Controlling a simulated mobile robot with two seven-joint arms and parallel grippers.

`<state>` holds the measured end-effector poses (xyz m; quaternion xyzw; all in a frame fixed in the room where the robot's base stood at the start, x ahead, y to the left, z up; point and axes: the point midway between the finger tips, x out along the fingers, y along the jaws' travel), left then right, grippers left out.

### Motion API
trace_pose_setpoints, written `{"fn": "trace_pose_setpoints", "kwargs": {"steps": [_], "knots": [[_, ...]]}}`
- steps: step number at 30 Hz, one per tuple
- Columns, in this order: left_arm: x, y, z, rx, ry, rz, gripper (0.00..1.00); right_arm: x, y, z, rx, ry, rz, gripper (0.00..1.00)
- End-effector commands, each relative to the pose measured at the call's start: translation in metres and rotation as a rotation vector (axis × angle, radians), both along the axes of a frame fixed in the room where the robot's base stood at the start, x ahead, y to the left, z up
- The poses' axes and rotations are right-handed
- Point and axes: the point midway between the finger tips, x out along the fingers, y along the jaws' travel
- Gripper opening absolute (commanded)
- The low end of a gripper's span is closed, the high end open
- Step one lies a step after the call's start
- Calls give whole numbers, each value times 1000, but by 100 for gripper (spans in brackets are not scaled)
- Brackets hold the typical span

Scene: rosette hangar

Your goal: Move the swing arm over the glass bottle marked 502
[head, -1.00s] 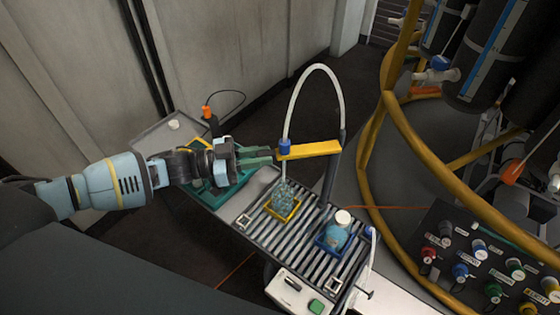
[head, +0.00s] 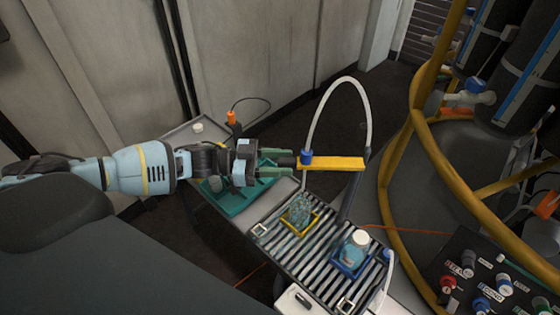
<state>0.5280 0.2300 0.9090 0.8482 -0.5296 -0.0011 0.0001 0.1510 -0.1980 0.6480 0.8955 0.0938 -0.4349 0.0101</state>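The yellow swing arm (head: 335,163) reaches left from its dark post above the roller bench, with a blue fitting (head: 306,158) and white hose at its free end. A short dark handle (head: 287,161) sticks out beyond that end. My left gripper (head: 284,163) is at this handle, its green fingers apart above and below it; contact cannot be made out. A clear glass bottle (head: 299,212) stands in a yellow holder, below the swing arm's free end. A white-capped bottle with blue contents (head: 354,251) stands in a blue holder nearer the front right. No number is legible. My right gripper is out of view.
A teal tray (head: 232,202) lies under my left gripper. The white hose (head: 345,83) arches high over the swing arm. A yellow tubular frame (head: 398,150) and a connector panel (head: 485,280) stand to the right.

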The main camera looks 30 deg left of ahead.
Motion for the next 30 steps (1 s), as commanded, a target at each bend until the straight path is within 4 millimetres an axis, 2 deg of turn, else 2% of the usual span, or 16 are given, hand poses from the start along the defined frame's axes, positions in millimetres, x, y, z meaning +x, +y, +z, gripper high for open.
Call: {"fn": "trace_pose_setpoints", "kwargs": {"steps": [8,21,30], "knots": [[-1,3,0,0,-1,0,42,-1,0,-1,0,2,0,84],[-28,58,-2,2,2,1,42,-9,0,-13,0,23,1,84],[-34,70,1,-1,0,0,42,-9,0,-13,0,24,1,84]]}}
